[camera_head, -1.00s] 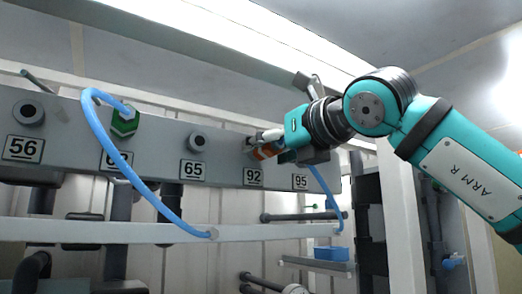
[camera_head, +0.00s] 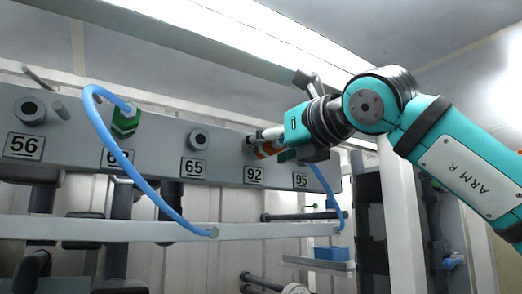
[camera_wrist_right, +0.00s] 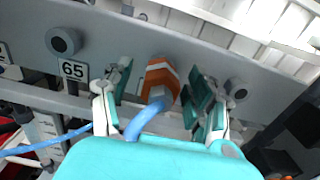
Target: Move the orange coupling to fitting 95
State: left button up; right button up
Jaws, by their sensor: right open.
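The orange coupling (camera_wrist_right: 161,76) with a white band sits against the grey panel, with a blue hose (camera_wrist_right: 146,118) leading from it toward my gripper. In the head view the coupling (camera_head: 266,151) shows partly, above label 92 (camera_head: 254,176). My right gripper (camera_wrist_right: 160,98) is open, with one finger on each side of the coupling; no clear contact shows. In the head view it also shows (camera_head: 262,142) at the panel. Label 95 (camera_head: 300,180) is visible, but its fitting is hidden by my gripper there. A bare fitting (camera_wrist_right: 237,91) right of the coupling shows in the wrist view, partly behind a finger.
A green coupling (camera_head: 125,121) with a looping blue hose (camera_head: 110,150) is left of bare fitting 65 (camera_head: 198,139). Fitting 56 (camera_head: 30,110) is at the far left. A light rail (camera_head: 120,230) runs below the panel. A blue box (camera_head: 330,253) sits lower right.

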aim_at(281, 142)
dwell(0.3)
grip_shut()
jog(key=shift+s, duration=0.1)
jog(key=shift+f+b, duration=0.15)
jog(key=shift+b, duration=0.3)
jog(key=b+v, duration=0.1)
jog(key=v, duration=0.2)
dwell(0.4)
